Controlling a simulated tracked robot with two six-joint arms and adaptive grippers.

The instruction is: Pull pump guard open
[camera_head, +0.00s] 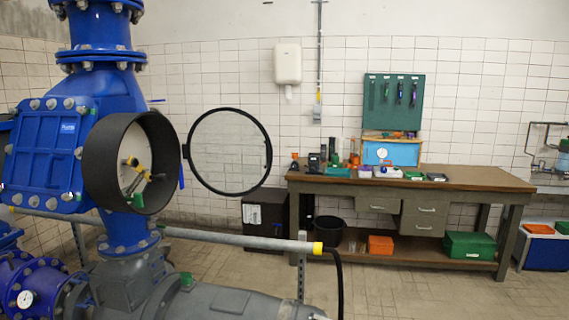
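The round pump guard (230,150) has a black rim and a see-through face. It stands swung out to the right of the black cylindrical housing (101,165), joined to it at a small hinge on the guard's left edge. The housing's front is uncovered, and a pale dial face (133,160) with yellow and green parts shows inside. The housing sits on the blue pump pipework (45,150). Neither of my grippers is in view, and nothing is seen touching the guard.
A grey rail (215,237) with a yellow end runs across below the guard. A workbench (470,178) with tools and boxes stands along the tiled wall at the right. Floor at the lower right is clear.

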